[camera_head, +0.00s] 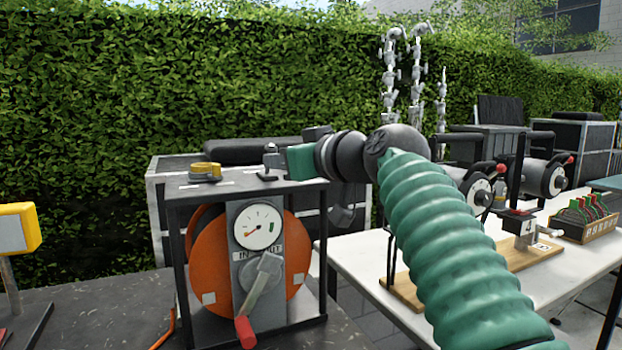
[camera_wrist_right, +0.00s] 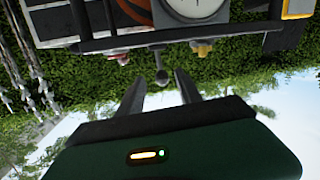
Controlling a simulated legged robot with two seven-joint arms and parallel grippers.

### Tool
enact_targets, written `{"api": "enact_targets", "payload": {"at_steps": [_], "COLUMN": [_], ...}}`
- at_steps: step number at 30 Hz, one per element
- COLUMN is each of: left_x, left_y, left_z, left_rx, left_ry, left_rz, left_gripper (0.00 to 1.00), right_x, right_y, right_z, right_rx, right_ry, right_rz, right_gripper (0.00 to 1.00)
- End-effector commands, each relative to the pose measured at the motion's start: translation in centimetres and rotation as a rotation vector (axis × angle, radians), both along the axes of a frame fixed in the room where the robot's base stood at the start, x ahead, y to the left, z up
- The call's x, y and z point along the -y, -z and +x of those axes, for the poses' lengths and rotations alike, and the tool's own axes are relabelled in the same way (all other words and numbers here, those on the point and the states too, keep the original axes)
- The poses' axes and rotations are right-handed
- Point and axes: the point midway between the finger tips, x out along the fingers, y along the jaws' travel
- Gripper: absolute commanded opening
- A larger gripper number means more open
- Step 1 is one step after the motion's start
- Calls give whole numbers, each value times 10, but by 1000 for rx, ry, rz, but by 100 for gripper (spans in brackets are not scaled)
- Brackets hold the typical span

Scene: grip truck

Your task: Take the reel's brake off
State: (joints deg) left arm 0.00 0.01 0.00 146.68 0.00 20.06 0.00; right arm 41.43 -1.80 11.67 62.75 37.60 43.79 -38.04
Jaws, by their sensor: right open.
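The reel is an orange drum (camera_head: 210,255) in a black frame, with a grey front panel, a round gauge (camera_head: 257,227) and a crank with a red grip (camera_head: 245,332). A small dark lever with a knob (camera_head: 270,148) stands on the frame's top; I take it for the brake. My right gripper (camera_head: 277,161) reaches in from the right at this lever. In the right wrist view, which is upside down, the open gripper (camera_wrist_right: 162,88) has a round grey knob (camera_wrist_right: 161,76) between or just beyond its fingertips. Contact cannot be told. My left gripper is not in view.
A yellow ring-shaped part (camera_head: 205,170) sits on the frame's top left. A yellow box on a post (camera_head: 18,228) stands at far left. A white table (camera_head: 350,262) with several devices is at right. A hedge (camera_head: 150,90) closes off the back.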

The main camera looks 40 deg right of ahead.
Motion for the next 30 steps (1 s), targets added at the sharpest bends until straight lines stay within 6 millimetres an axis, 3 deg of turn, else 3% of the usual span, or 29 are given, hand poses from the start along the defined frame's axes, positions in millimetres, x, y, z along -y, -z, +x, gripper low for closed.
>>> {"api": "enact_targets", "payload": {"at_steps": [1,6,12,30], "left_x": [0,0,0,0], "left_y": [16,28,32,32], "left_z": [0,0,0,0], "left_rx": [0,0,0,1], "left_ry": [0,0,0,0], "left_rz": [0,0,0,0], "left_gripper": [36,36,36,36], "right_x": [-1,-5,-7,-7], "right_y": [5,-4,-10,-12], "right_z": [-16,-62,-92,-95], "right_rx": [4,0,-2,-3], "right_ry": [2,1,0,-1], "right_rz": [-3,-1,0,1], "right_gripper": [42,42,42,42]}}
